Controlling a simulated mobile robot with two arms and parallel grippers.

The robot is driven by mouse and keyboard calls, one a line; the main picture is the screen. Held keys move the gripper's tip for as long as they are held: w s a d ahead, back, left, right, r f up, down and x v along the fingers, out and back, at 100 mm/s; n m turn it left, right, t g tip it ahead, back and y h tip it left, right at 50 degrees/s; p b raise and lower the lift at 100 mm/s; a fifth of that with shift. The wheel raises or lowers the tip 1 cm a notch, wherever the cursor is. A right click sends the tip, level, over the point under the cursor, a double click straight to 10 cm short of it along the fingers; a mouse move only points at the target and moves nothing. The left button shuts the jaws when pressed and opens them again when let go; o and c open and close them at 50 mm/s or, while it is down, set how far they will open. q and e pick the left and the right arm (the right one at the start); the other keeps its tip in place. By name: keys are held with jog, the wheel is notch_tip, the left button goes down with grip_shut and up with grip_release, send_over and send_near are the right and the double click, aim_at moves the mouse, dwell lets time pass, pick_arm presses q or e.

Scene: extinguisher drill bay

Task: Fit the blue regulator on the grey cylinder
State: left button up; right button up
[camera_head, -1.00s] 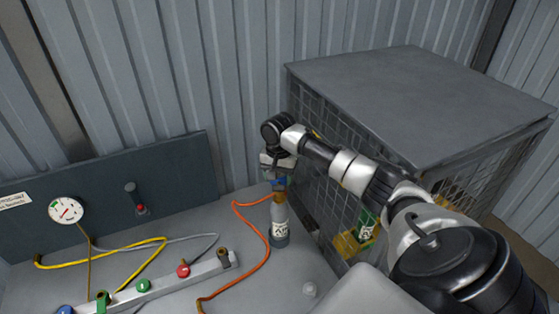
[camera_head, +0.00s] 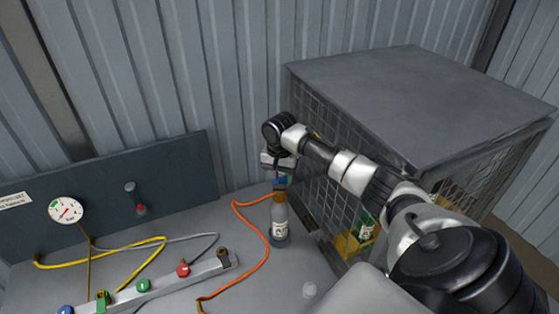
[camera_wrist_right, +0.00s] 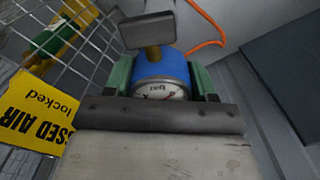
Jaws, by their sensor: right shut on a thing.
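The grey cylinder (camera_head: 280,227) stands upright on the table beside the mesh cage, with a pale label on its front. The blue regulator (camera_head: 280,184) is at the cylinder's top, in line with its neck; I cannot tell if it is seated. My right gripper (camera_head: 279,176) comes from above and is shut on the regulator. In the right wrist view the regulator (camera_wrist_right: 160,66) and its round dial sit between the two green fingers of the gripper (camera_wrist_right: 160,82). My left gripper is not in view.
An orange hose (camera_head: 267,250) curves beside the cylinder. The mesh cage (camera_head: 325,185) stands close on the right. A manifold bar (camera_head: 165,283) with coloured knobs, yellow and grey hoses, and a gauge panel (camera_head: 100,215) are at left.

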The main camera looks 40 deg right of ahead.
jog(key=shift+f, duration=0.4)
jog(key=shift+f, duration=0.7)
dwell(1.0)
jog(key=shift+f, duration=0.85)
dwell(0.4)
jog(key=o, duration=1)
